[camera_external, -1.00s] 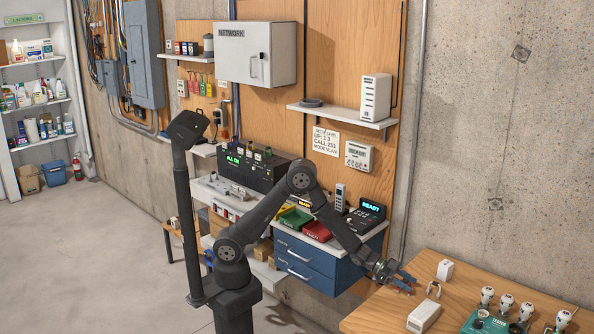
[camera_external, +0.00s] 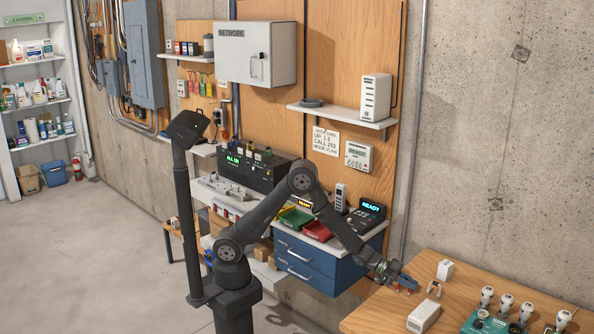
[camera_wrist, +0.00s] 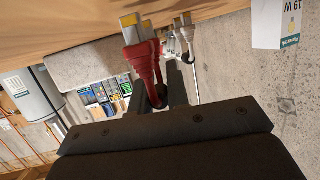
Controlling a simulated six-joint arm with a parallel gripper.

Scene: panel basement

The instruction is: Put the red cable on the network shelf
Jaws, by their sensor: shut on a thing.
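My gripper (camera_external: 402,280) hangs over the left part of the wooden table in the external view. In the wrist view my gripper (camera_wrist: 163,88) is shut on the red cable (camera_wrist: 143,62), which has a red plug body with metal ends. The cable's lower part is hidden between the dark fingers. In the external view only a small reddish bit shows at the fingertips. The white wall shelf (camera_external: 342,116) is up and left of my gripper, right of the cabinet marked NETWORK (camera_external: 256,53). A dark disc and a white router stand on it.
On the wooden table (camera_external: 460,280), a light-coloured cable (camera_external: 433,289), white boxes (camera_external: 423,316) and a green board with several bulbs (camera_external: 487,322) lie close to my gripper. A blue drawer unit (camera_external: 315,262) with red and green trays stands below the shelf.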

